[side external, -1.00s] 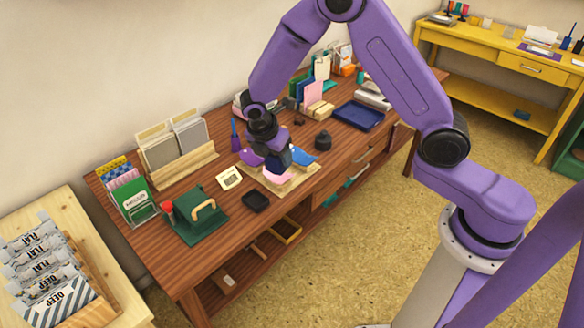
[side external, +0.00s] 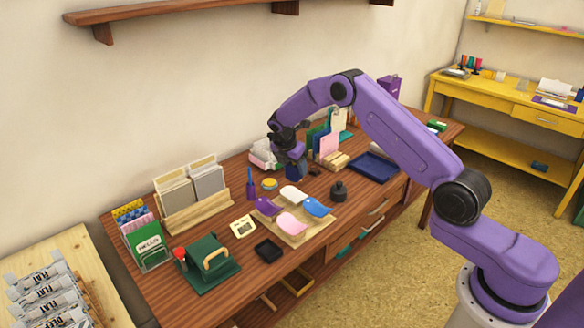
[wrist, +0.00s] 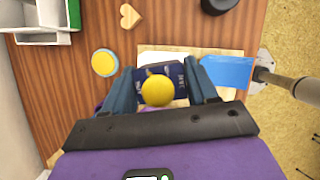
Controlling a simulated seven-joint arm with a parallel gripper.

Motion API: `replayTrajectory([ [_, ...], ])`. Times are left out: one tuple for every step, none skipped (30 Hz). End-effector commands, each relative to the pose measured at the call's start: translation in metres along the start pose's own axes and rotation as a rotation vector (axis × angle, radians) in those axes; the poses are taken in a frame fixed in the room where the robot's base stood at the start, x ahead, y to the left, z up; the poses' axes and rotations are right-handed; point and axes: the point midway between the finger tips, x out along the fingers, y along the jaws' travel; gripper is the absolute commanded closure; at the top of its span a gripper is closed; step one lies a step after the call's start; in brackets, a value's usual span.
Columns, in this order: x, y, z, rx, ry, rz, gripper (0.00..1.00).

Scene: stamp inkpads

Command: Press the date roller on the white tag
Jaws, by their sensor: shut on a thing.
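The date roller is a dark blue block with a yellow ball knob in the wrist view (wrist: 157,91); its lower part also shows in the side view (side external: 296,171). My gripper (wrist: 163,88) is shut on it, one finger on each side. In the wrist view the roller partly hides the white tag (wrist: 168,58).
A round yellow pad (side external: 269,184) sits left of the roller. A black pot (side external: 338,191) stands right of the board.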

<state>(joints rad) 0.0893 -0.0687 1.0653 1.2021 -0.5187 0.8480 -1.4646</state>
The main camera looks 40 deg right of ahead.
Motion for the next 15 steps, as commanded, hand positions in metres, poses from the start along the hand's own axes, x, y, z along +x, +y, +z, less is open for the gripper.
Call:
replayTrajectory([
  [0.004,0.000,-0.002,-0.001,0.000,0.001,0.73],
  [0.006,0.000,-0.003,-0.001,-0.001,0.001,0.73],
  [0.010,0.000,-0.004,-0.002,-0.001,0.000,0.73],
  [0.013,0.000,-0.006,-0.002,-0.001,-0.001,0.73],
  [0.015,0.000,-0.007,-0.002,-0.001,-0.001,0.73],
  [0.019,0.000,-0.008,-0.001,-0.001,0.000,0.73],
  [0.022,0.000,-0.010,-0.001,-0.001,0.001,0.73],
  [0.025,0.000,-0.011,-0.001,0.000,0.000,0.73],
  [0.028,0.000,-0.012,-0.001,0.000,0.000,0.73],
  [0.030,0.000,-0.013,-0.001,0.000,0.000,0.73],
  [0.033,0.000,-0.014,-0.001,0.000,0.000,0.73],
  [0.035,0.000,-0.015,-0.001,0.000,0.000,0.73],
  [0.037,0.000,-0.016,0.000,0.000,0.001,0.73],
  [0.039,0.000,-0.017,0.000,0.000,0.001,0.73],
  [0.041,0.001,-0.018,0.000,0.000,0.002,0.73],
])
